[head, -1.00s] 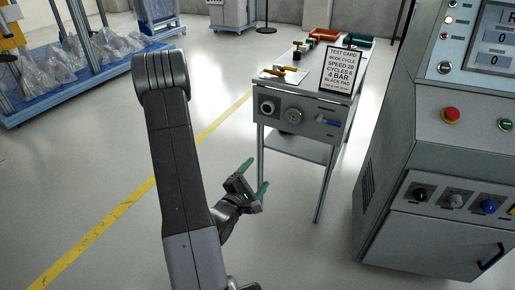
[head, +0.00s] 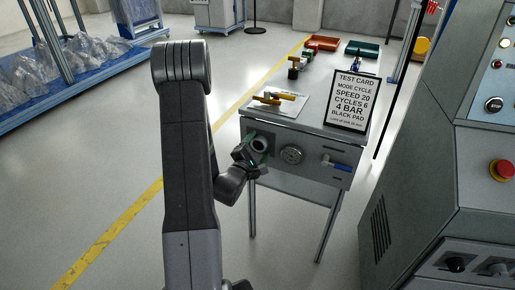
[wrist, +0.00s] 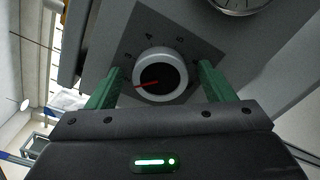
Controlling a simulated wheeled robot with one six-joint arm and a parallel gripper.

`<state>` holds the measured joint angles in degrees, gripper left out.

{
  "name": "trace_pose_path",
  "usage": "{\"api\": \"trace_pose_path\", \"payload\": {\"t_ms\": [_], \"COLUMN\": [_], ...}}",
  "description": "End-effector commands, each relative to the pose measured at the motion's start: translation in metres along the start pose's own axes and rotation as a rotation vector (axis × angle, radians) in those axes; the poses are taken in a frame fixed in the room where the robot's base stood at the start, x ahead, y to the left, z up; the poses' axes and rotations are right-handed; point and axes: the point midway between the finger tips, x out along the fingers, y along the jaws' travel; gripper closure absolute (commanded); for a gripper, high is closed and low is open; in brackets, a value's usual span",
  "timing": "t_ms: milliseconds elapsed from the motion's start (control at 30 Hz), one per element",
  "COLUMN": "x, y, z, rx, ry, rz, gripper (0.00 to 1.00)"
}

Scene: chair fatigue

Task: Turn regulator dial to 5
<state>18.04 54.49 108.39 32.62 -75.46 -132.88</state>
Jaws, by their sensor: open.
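The regulator dial (wrist: 160,88) is a round knob with a light rim, a dark face and a red pointer, on a dark square plate with small marks on the front of the grey bench. In the head view my gripper (head: 258,143) is at the bench's left front, partly covering the dial (head: 260,144).
A pressure gauge (head: 291,154) and a blue-handled valve (head: 337,166) sit right of the dial. A test card (head: 352,100) reading 4 BAR stands on the bench (head: 300,118). A yellow-handled part (head: 276,98) lies on top. A large grey machine (head: 430,160) stands at the right.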

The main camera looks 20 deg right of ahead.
Motion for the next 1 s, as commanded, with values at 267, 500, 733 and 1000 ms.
{"api": "trace_pose_path", "payload": {"t_ms": [267,500,733,1000], "x": [-0.0004,-0.0005,-0.0006,-0.0006], "y": [-0.0001,-0.0004,-0.0021,-0.0046], "z": [-0.0002,-0.0003,-0.0012,-0.0022], "rx": [0.000,0.002,0.050,0.227], "ry": [0.000,0.000,0.000,-0.001], "rz": [0.000,-0.001,-0.001,0.000], "gripper": [0.48,0.69,0.69,0.69]}}
